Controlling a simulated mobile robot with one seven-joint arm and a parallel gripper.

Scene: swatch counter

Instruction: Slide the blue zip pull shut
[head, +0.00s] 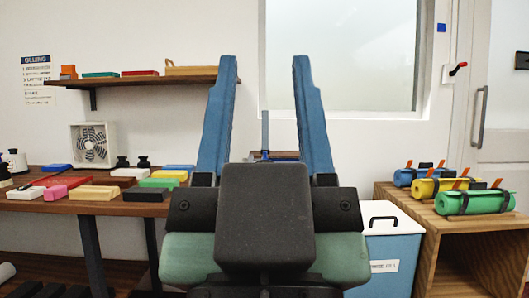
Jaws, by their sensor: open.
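My gripper (264,64) fills the middle of the head view, its two blue fingers pointing up and spread wide apart, with nothing held between them. Beyond the gap between the fingers, a narrow blue upright piece (265,130) stands above a brown surface (286,155), with a small blue bit at its foot. I cannot tell whether this is the blue zip pull; no zip can be clearly made out. My gripper's dark body hides whatever lies lower behind it.
A wooden table (60,205) with several coloured blocks and a white fan (94,145) stands left, below a wall shelf (130,80). At right are a blue-and-white bin (393,262) and a wooden stand (425,212) bearing blue, yellow and green (475,202) strapped rolls.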

